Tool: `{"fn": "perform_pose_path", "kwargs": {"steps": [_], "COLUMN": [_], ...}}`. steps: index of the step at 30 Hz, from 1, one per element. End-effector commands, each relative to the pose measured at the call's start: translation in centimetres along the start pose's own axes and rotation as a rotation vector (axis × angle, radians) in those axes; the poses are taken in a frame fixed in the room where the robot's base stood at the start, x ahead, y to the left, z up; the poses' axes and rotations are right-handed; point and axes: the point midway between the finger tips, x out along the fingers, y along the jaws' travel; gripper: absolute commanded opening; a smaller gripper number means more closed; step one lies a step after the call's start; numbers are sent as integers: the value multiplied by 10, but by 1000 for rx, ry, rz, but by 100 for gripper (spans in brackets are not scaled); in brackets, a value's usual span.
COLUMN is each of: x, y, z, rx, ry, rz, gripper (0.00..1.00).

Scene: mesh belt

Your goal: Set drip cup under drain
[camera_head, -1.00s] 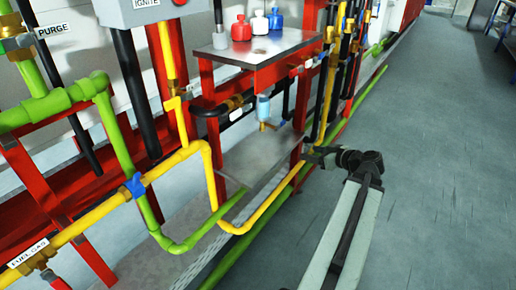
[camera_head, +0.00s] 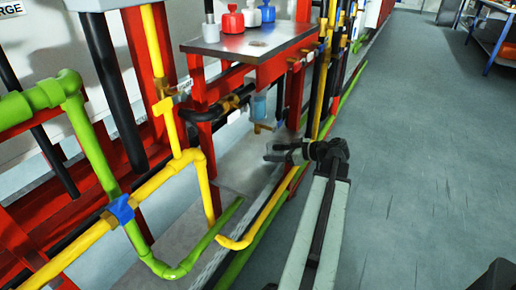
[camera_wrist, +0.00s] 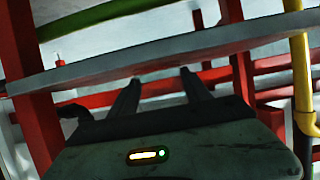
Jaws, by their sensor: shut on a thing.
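The drain is the brass fitting (camera_head: 261,127) below a clear bluish bowl (camera_head: 260,107), under the metal bench top. My gripper (camera_head: 268,152) is in the rack just below and slightly right of this drain, above the grey lower shelf (camera_head: 236,172). Its fingers point left and are held apart. The drip cup is hard to make out; something pale and faint sits between the fingers. In the wrist view my gripper (camera_wrist: 160,85) points under a grey shelf edge (camera_wrist: 170,62), and the cup cannot be told apart there.
Red frame posts (camera_head: 200,85) and a yellow pipe (camera_head: 206,180) stand left of the gripper. A green pipe (camera_head: 205,240) runs low in front. The bench top (camera_head: 255,42) carries red, white and blue bottles.

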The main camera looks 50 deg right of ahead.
Motion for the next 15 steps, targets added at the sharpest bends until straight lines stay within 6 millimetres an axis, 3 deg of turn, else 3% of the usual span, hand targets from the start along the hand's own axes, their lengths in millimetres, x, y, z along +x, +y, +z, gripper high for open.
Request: {"fn": "perform_pose_path", "kwargs": {"steps": [3, 11, 15], "x": [22, 32, 53], "y": [0, 1, 1], "z": [-9, -13, -22], "rx": [0, 1, 0], "ry": [0, 0, 0], "rz": [-1, 2, 0], "gripper": [18, 18, 18]}}
